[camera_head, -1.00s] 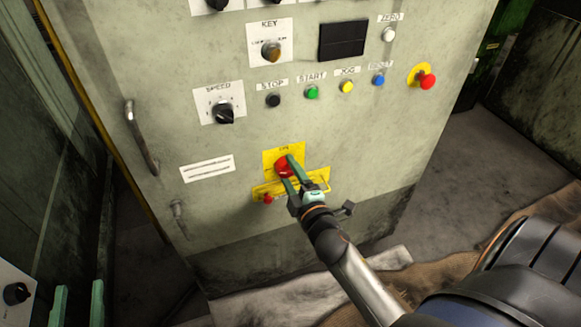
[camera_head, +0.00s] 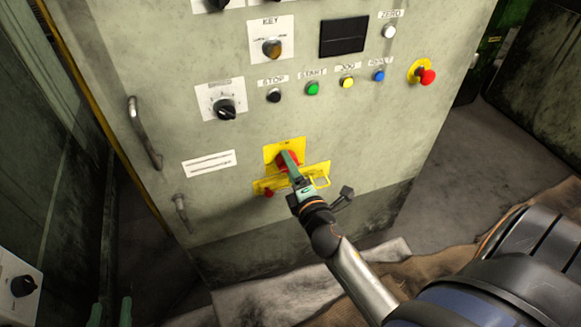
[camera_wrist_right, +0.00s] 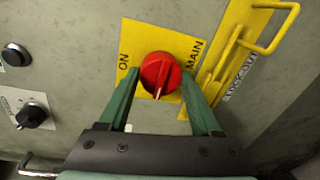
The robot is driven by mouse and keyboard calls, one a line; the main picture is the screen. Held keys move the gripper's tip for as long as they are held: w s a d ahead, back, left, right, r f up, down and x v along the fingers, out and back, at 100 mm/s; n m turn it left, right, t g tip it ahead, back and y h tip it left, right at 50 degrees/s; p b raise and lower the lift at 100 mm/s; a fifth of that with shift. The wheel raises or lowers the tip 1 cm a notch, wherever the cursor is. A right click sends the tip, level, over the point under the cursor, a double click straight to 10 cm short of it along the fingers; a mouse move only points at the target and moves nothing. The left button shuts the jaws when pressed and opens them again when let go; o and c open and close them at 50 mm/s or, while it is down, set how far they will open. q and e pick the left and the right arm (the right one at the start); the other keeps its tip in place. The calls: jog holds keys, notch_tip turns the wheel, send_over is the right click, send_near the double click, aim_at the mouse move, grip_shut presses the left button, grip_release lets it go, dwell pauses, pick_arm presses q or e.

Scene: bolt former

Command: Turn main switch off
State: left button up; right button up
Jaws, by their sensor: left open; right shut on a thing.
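The main switch is a red round knob (camera_head: 287,160) on a yellow plate (camera_head: 271,150) low on the cabinet front. In the right wrist view the knob (camera_wrist_right: 160,75) shows a pale mark toward the bottom of the picture, with "ON" to its left and "MAIN" to its right. My right gripper (camera_head: 291,164) is shut on the knob, one green finger on each side in the wrist view. In the head view one finger hides part of the knob. My left gripper (camera_head: 110,312) is open and empty at the bottom left edge, away from the switch, partly cut off.
A yellow lock-out bracket (camera_head: 320,181) stands out beside the switch, close to my right fingers. A small red piece (camera_head: 269,193) is at its left end. Above are the speed knob (camera_head: 225,110), coloured buttons and a red emergency button (camera_head: 427,77). A door handle (camera_head: 143,133) protrudes at left.

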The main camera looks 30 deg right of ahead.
jog(key=shift+r, duration=0.1)
jog(key=o, duration=1.4)
jog(key=shift+c, duration=0.2)
